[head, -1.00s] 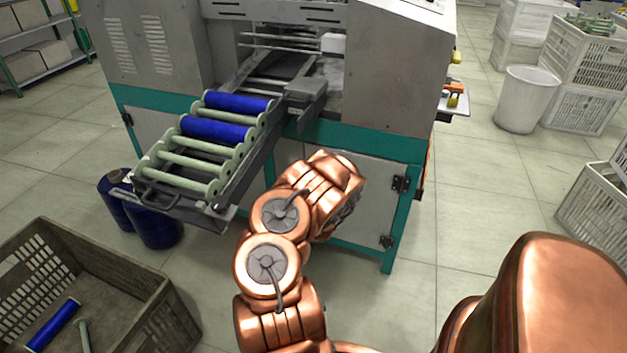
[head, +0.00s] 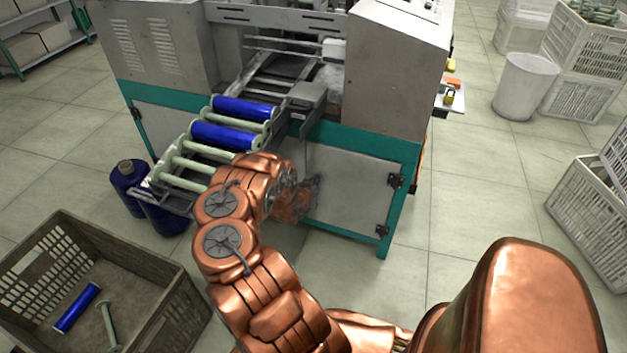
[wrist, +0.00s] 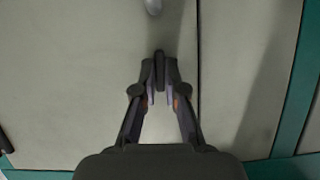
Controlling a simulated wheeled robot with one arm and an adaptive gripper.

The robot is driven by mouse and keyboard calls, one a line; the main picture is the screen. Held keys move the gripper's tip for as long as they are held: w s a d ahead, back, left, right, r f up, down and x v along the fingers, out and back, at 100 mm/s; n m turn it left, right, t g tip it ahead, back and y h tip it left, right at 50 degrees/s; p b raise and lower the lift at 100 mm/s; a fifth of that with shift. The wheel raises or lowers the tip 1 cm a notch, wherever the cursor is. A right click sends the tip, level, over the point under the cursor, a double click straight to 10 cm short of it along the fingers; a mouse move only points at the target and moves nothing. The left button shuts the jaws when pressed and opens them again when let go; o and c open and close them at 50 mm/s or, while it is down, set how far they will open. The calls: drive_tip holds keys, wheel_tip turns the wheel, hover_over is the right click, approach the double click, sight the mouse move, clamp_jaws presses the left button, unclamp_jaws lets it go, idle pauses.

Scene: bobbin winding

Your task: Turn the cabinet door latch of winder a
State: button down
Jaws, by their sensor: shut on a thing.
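The winder (head: 397,75) is a grey machine on a teal-framed cabinet with pale doors. Its right cabinet door (head: 352,190) is closed, with hinges at its right edge. In the wrist view, the latch (wrist: 160,64) is a small dark upright bar on a pale door panel, left of a vertical seam. My gripper (wrist: 160,90) is shut on it, one finger on each side. The latch's base is hidden by the fingers. In the head view, my arm hides the latch, and my gripper is at the door's left side, barely visible.
A sloping rack (head: 180,166) with blue bobbins juts out above and left of my arm. Dark blue spools (head: 128,178) stand on the floor below it. A crate (head: 150,270) with a blue bobbin and an empty one stands at lower left.

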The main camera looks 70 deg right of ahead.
drive_tip(key=shift+d+r, duration=0.5)
drive_tip(key=shift+r, duration=0.1)
drive_tip(key=c, duration=1.2)
unclamp_jaws()
drive_tip(key=shift+d, duration=0.1)
drive_tip(key=shift+c, duration=0.2)
drive_tip(key=shift+a+f+n, duration=0.3)
drive_tip(key=shift+a+f, duration=0.1)
drive_tip(key=shift+f, duration=0.1)
drive_tip(key=shift+a, duration=0.15)
drive_tip(key=v, duration=1.1)
drive_tip(key=shift+a+r, duration=0.15)
drive_tip(key=shift+a, duration=0.2)
drive_tip(key=shift+w, duration=0.1)
